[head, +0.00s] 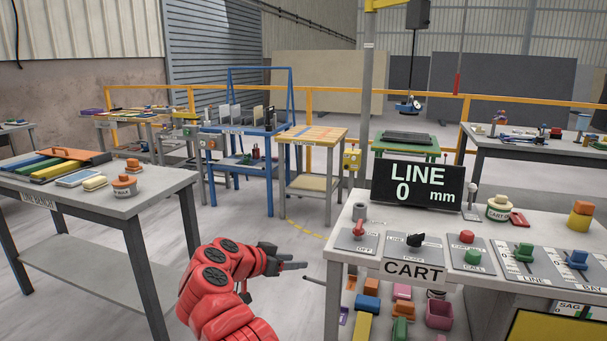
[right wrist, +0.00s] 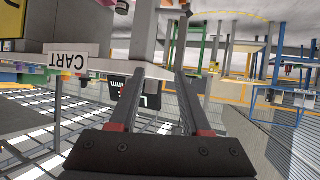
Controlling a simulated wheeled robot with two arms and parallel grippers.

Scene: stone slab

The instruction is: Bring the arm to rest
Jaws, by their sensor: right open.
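My right arm (head: 222,280) is red and comes in from the bottom of the head view. Its dark gripper (head: 288,256) points right, over the floor gap just left of the table labelled CART (head: 346,245). In the right wrist view the two fingers (right wrist: 182,75) stand apart with nothing held between them. The CART sign (right wrist: 68,58) shows upside down there, left of the fingers. My left gripper is not in view.
The CART table carries a LINE 0 mm display (head: 417,186), a red lever (head: 360,228), a black knob and a red button (head: 467,237). Coloured blocks lie on its lower shelf. A grey bench (head: 160,195) stands at left. Open floor (head: 240,222) lies between them.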

